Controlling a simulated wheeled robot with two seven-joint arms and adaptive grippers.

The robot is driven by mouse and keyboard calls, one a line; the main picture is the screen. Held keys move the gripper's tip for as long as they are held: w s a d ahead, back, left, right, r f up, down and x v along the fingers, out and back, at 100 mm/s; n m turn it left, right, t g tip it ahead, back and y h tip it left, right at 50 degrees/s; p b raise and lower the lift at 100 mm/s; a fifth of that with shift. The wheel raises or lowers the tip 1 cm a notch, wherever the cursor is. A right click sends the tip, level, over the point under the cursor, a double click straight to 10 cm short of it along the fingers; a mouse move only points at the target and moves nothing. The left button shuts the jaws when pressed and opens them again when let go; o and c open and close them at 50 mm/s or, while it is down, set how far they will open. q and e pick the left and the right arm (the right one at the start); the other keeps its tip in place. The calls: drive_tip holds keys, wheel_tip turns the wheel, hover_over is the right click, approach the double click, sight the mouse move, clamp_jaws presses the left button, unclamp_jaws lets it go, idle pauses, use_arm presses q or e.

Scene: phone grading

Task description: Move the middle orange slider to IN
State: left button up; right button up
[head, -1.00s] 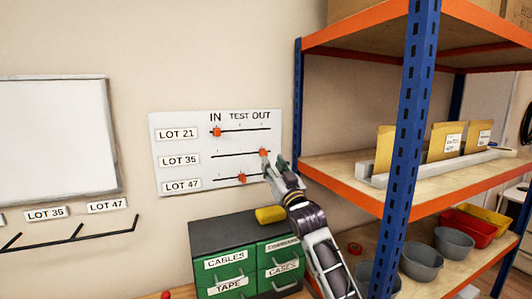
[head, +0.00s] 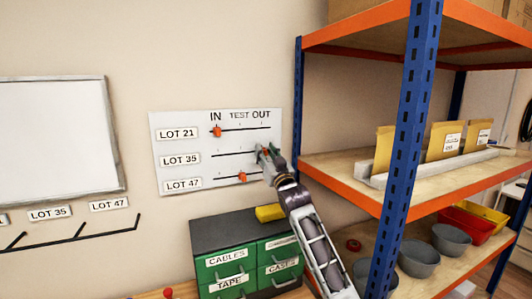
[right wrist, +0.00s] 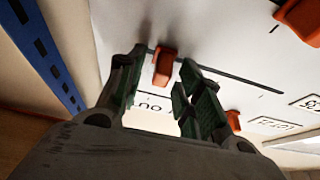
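A white board (head: 185,120) on the wall carries three horizontal slots marked IN, TEST and OUT. The middle orange slider, in the LOT 35 row, is at the OUT end; it shows in the right wrist view (right wrist: 164,66). In the head view my right gripper (head: 266,155) is in front of it and mostly hides it. In the right wrist view my right gripper (right wrist: 158,88) is open, with a finger on either side of the slider; contact is not clear. The LOT 21 slider (head: 217,132) is at IN. The LOT 47 slider (head: 242,177) is near TEST. My left gripper is not in view.
A blue and orange shelf rack (head: 412,120) stands close to the right of my right arm. Below the board is a green drawer cabinet (head: 232,262) with a yellow object (head: 270,212) on top. A whiteboard (head: 55,135) hangs at left.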

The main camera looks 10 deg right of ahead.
drive_tip(key=shift+c, duration=0.4)
clamp_jaws()
drive_tip(key=shift+a, duration=0.1)
